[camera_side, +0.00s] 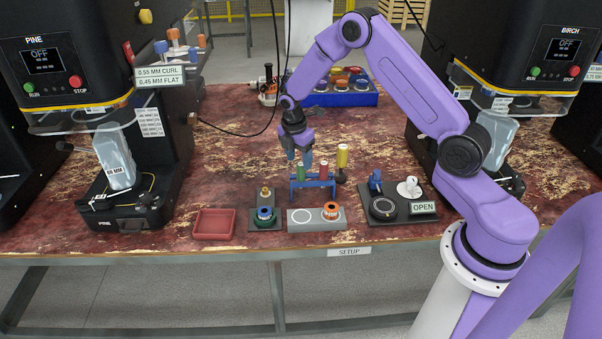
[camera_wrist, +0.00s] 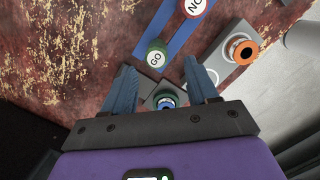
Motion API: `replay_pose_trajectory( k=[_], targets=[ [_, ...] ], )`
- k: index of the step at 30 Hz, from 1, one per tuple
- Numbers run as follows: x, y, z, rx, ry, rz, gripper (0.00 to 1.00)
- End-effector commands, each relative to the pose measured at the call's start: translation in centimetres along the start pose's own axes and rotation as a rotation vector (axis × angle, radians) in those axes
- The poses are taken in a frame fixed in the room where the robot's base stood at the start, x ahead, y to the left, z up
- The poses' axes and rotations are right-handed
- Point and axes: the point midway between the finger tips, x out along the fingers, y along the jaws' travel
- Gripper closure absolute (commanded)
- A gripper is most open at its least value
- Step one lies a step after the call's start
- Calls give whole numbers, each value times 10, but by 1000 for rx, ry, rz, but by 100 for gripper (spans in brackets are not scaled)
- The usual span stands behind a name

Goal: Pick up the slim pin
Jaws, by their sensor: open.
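A blue rack (camera_side: 313,184) stands near the middle of the table and holds two upright gauge pins. The green pin (camera_side: 301,172) is at its left and the red pin (camera_side: 323,171) at its right. In the wrist view the green top reads GO (camera_wrist: 157,53) and the red-rimmed top, cut by the frame edge, starts with NO (camera_wrist: 196,7). A yellow-topped pin (camera_side: 342,156) stands apart behind the rack. The frames do not label any pin as slim. My gripper (camera_side: 298,156) is open and empty, pointing down just above the green pin, which shows between the fingertips (camera_wrist: 158,68).
A red tray (camera_side: 214,224), a dark plate with a blue-green ring (camera_side: 265,214), a grey block with an orange spool (camera_side: 331,210) and a black fixture (camera_side: 384,207) with an OPEN sign line the front edge. A blue bin (camera_side: 345,100) is behind. Black machines flank the table.

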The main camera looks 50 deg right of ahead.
Motion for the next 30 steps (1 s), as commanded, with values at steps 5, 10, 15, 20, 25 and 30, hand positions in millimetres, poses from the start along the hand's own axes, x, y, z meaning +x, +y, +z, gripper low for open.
replay_pose_trajectory(
  k=[5, 10, 15, 20, 25, 30],
  targets=[
    [10, 0, 0, 1, 0, 0, 42],
    [28, 1, 5, 2, 0, -3, 42],
    [50, 3, 7, 0, 0, -3, 42],
    [60, 4, 7, -1, 0, 1, 42],
    [60, 4, 7, 0, 0, 1, 42],
    [60, 3, 7, 0, 0, 1, 77]
  ],
)
